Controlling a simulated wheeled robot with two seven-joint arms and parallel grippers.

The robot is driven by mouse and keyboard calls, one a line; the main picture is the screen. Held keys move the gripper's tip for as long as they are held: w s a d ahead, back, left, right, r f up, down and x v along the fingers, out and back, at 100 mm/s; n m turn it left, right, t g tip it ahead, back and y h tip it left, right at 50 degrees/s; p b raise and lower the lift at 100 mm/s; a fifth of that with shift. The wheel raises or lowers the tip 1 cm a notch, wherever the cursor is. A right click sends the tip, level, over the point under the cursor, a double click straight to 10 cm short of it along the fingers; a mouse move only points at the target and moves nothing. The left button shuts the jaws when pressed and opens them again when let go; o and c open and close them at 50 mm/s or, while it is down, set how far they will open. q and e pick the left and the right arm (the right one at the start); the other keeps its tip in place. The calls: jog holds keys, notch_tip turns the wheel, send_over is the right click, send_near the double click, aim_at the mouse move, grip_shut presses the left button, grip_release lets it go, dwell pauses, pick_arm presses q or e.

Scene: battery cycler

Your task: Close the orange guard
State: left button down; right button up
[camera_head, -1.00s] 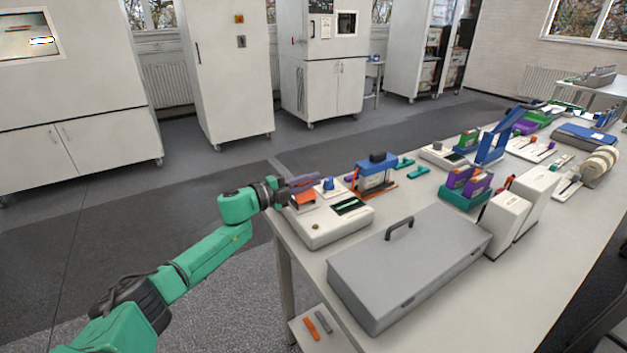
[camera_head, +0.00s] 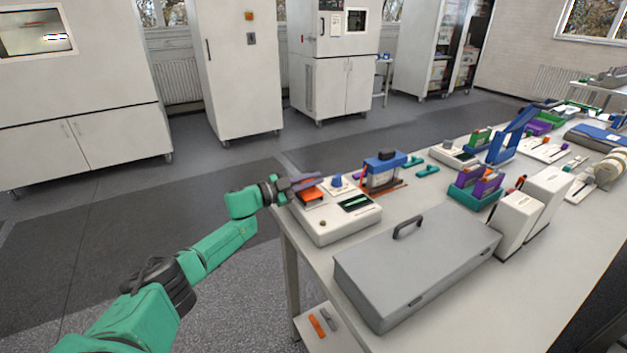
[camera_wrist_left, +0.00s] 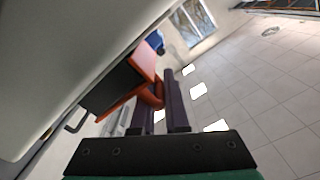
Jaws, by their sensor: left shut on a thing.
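The orange guard (camera_head: 312,196) is on the left part of the white cycler unit (camera_head: 338,223), near the table's left end. In the left wrist view the guard (camera_wrist_left: 146,66) is an orange plate with a rounded orange lip beside a dark panel. My left gripper (camera_head: 316,179) is at the guard, its purple fingers reaching over it from the left. In the left wrist view the left gripper (camera_wrist_left: 157,92) is shut on the guard's lip. The guard's exact angle is hard to tell, as the fingers partly cover it. My right gripper is not in view.
A blue knob (camera_head: 337,181) and a green display (camera_head: 355,202) are on the same unit. A blue-topped device (camera_head: 383,168) stands just behind it. A large grey case (camera_head: 418,262) lies in front, to the right. Floor is free left of the table (camera_head: 308,258).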

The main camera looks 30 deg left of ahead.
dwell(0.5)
pick_arm(q)
jog(key=c, duration=1.2)
grip_release()
jog(key=shift+f, duration=0.1)
jog(key=v, duration=1.4)
jog(key=shift+a, duration=0.2)
jog(key=shift+s, duration=0.2)
